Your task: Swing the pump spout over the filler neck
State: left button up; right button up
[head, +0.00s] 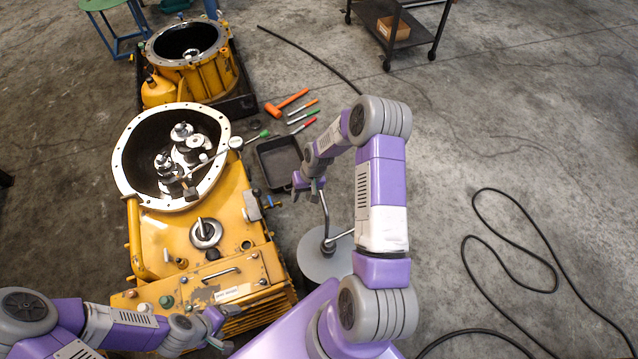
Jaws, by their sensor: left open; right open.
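The pump is a grey round-topped drum (325,262) on the floor right of the yellow gearbox (195,250). A thin bent metal tube, which looks like the spout (325,218), rises from its top. My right gripper (305,194) is open at the tube's upper end; I cannot tell whether it touches it. The tube's tip is partly hidden by the gripper. I cannot tell for sure which fitting is the filler neck; a small dark round opening (247,245) shows on the gearbox top, left of the pump. My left gripper (222,326) is open over the gearbox's near end.
A black tray (278,163) lies beyond my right gripper, with an orange hammer (286,103) and several hand tools past it. A second yellow housing (190,60) stands behind. A cart (405,30) is at the back; a cable (510,275) loops on the floor at right.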

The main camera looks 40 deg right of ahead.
jog(key=w+d+r+h, duration=0.1)
jog(key=d+r, duration=0.2)
jog(key=d, duration=0.7)
jog(key=shift+m, duration=0.4)
jog(key=b+x, duration=0.2)
jog(key=x, duration=0.5)
jog(key=shift+w+d, duration=0.1)
jog(key=shift+d, duration=0.05)
grip_shut()
